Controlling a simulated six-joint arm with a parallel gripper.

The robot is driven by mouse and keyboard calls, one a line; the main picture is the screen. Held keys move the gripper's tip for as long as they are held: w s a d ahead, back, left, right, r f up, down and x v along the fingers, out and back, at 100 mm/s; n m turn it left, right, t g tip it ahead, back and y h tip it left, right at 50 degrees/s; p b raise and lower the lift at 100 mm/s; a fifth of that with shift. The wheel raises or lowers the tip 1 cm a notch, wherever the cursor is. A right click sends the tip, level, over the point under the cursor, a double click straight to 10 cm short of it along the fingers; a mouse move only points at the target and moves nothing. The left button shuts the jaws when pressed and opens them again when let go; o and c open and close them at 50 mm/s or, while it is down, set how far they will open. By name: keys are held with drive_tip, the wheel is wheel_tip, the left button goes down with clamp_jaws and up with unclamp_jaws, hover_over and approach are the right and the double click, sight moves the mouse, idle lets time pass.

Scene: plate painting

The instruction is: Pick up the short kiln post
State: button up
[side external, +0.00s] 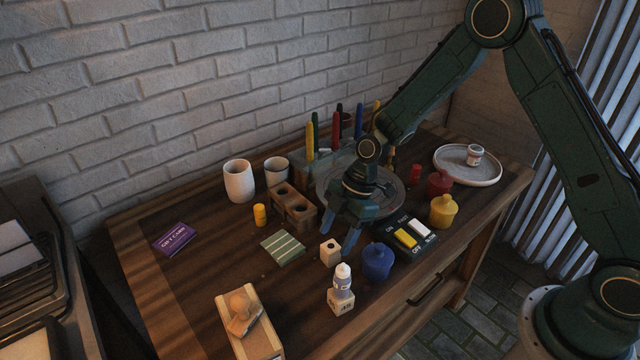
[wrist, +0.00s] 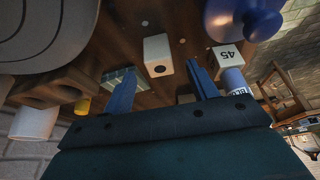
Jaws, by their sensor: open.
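A small pale block with a dark round hole in its face, which looks like the short kiln post (side external: 330,252), stands on the table front of centre. It also shows in the wrist view (wrist: 158,55), beyond the fingertips and between their lines. My gripper (side external: 341,236) is open and empty, pointing down just behind and above the post in the side view. In the wrist view, its two blue fingers (wrist: 162,75) are spread apart, and no contact with the post shows. A second pale block marked 45 (side external: 341,303) has a small bottle (side external: 343,277) on it.
A blue lidded jar (side external: 377,262) stands right of the post. A green striped piece (side external: 283,247) lies to its left, and a wooden block with holes (side external: 292,208) is behind. A switch panel (side external: 411,235) and turntable (side external: 403,189) are close to my gripper.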

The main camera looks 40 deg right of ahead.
sight(333, 245)
drive_tip(key=shift+x, duration=2.5)
drive_tip(key=shift+d, duration=0.15)
drive_tip(key=shift+c, duration=0.2)
drive_tip(key=c, duration=1.1)
